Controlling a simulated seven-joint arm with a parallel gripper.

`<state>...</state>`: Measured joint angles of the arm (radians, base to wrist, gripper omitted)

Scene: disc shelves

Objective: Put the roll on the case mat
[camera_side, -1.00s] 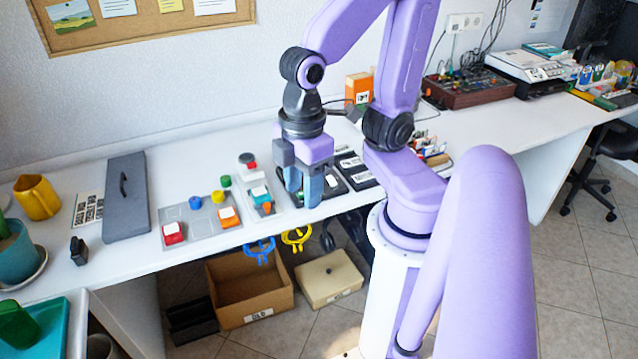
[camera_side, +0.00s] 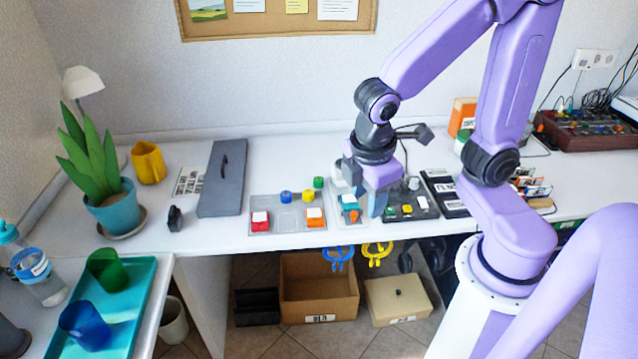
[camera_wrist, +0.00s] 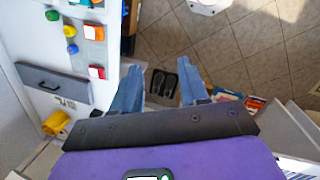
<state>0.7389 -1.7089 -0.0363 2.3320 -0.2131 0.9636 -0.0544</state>
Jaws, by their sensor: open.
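That mat also bears a red case (camera_side: 260,221) and an orange case (camera_side: 315,217). I cannot tell for certain which piece is the roll or which mat is the case mat. A teal case (camera_side: 349,203) lies on a lighter strip just left of my gripper (camera_side: 373,211). My gripper is open and empty, pointing down, and hides part of that strip. In the wrist view my fingers (camera_wrist: 159,66) are apart, with nothing between them.
A dark tray (camera_side: 412,216) with small pieces is right of my gripper. A grey panel with a handle (camera_side: 222,180), a black block (camera_side: 175,218) and a yellow mug (camera_side: 148,163) are left.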

